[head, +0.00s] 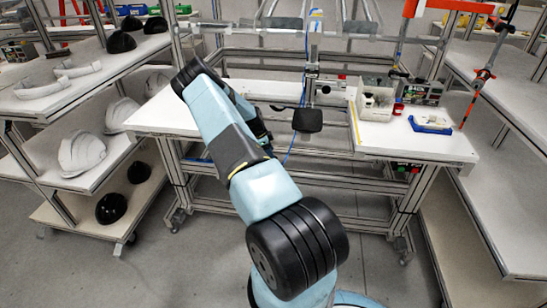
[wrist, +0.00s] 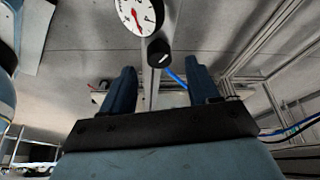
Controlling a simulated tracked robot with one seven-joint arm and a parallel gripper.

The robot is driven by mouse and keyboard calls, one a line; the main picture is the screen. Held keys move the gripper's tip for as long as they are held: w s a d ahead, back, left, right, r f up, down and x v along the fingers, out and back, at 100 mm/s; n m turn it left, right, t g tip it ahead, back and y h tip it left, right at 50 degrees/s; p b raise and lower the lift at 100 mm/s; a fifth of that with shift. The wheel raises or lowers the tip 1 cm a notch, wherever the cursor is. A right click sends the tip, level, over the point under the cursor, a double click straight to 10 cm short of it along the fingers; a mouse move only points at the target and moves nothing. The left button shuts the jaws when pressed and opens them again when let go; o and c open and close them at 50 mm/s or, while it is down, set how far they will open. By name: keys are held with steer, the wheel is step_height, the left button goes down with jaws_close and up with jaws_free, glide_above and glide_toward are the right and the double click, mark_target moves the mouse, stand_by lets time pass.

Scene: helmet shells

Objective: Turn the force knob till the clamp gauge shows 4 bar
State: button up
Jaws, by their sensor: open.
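The clamp gauge (wrist: 136,14) is a round white dial with a black rim, cut off by the top edge of the wrist view. Its red needle slants down to the right, but the numbers are too small to read. The force knob (wrist: 159,53) is a black round knob with a white mark, just below the gauge. My gripper (wrist: 161,69) is open and empty. Its two dark blue fingers stand apart, one to each side of the knob in the picture; neither visibly touches it. In the head view my arm hides most of the gripper, and I cannot make out gauge or knob.
The white workbench (head: 440,147) carries a grey-white bin (head: 375,106) and a blue tray (head: 432,124) at right. A black pad (head: 307,120) stands at its front middle. Shelves with white helmet shells (head: 82,153) are at left. A blue hose (wrist: 176,77) runs near the knob.

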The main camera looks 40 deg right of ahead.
steer(key=shift+x, duration=1.95)
steer(key=c, duration=1)
